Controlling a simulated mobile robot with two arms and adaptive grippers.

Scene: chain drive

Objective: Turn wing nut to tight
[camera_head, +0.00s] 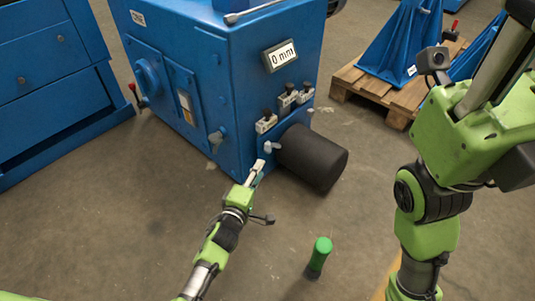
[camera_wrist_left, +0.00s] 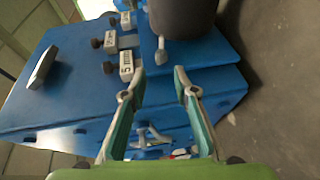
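A small pale wing nut (camera_head: 271,147) sits on the blue machine (camera_head: 225,75), beside the base of a dark cylinder (camera_head: 312,157). It also shows in the left wrist view (camera_wrist_left: 162,50), just beyond the fingertips. My left gripper (camera_head: 258,168) is just below and left of it in the head view. In the left wrist view my left gripper (camera_wrist_left: 159,74) has its two fingers spread, with nothing held between them. I see no contact with the wing nut. My right arm shows at the right of the head view, but I cannot make out its gripper fingers.
Several small knobs (camera_head: 288,96) with label plates sit above the wing nut. Another metal handle (camera_head: 216,137) is on the machine's front. A green-topped post (camera_head: 320,255) stands on the floor. A pallet (camera_head: 385,90) is at the back right.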

